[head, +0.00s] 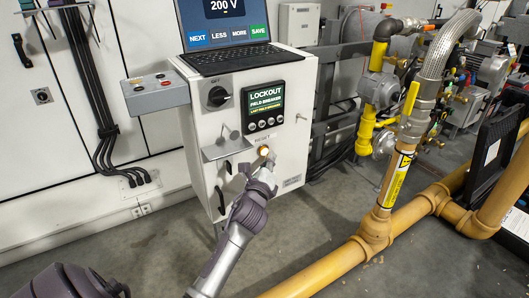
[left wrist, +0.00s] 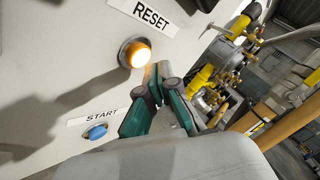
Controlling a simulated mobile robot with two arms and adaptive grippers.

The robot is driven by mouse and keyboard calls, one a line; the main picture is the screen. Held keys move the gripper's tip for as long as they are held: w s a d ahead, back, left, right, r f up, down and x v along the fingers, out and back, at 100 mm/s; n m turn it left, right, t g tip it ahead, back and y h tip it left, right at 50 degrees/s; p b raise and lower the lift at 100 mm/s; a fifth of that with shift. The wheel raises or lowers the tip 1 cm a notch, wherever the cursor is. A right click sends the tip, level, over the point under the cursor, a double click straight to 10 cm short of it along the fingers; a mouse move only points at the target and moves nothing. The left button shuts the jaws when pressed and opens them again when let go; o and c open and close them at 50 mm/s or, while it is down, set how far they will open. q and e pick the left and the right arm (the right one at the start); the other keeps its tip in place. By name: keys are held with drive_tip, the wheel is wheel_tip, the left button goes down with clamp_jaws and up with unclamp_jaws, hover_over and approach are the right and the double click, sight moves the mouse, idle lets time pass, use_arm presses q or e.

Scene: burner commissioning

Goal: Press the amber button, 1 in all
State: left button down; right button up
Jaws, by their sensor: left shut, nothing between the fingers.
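The amber button (head: 263,151) is on the front of the white cabinet, under a RESET label. In the left wrist view the amber button (left wrist: 137,53) glows in a metal ring. My left gripper (head: 266,163) is at the cabinet front, just below the button in the head view. In the left wrist view its green fingers (left wrist: 154,75) are shut and empty, with the tips close to the button's lower right edge. I cannot tell whether they touch it. My right gripper is not in view.
A blue START button (left wrist: 96,131) is near the amber one. A small metal shelf (head: 227,147) juts out left of the button. A display (head: 266,105) reads LOCKOUT, and a laptop (head: 240,58) stands on top. Yellow pipes (head: 330,268) run along the right.

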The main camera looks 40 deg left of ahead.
use_arm(q)
drive_tip(key=shift+a, duration=0.15)
drive_tip(key=shift+w+a, duration=0.15)
drive_tip(key=shift+a, duration=0.1)
drive_tip(key=shift+w+a+p, duration=0.2)
drive_tip(key=shift+a+p, duration=0.15)
drive_tip(key=shift+a, duration=0.15)
idle(0.8)
drive_tip(key=shift+s+d, duration=0.4)
drive_tip(key=shift+d, duration=0.45)
drive_tip(key=shift+s+d+p, duration=0.1)
drive_tip(key=shift+s+d, duration=0.2)
drive_tip(key=shift+d, duration=0.5)
drive_tip(key=shift+s+d+p, duration=0.15)
drive_tip(key=shift+s+d, duration=0.2)
drive_tip(key=shift+d, duration=0.4)
drive_tip(key=shift+s+d+p, duration=0.1)
drive_tip(key=shift+s+d, duration=0.2)
drive_tip(key=shift+d, duration=0.5)
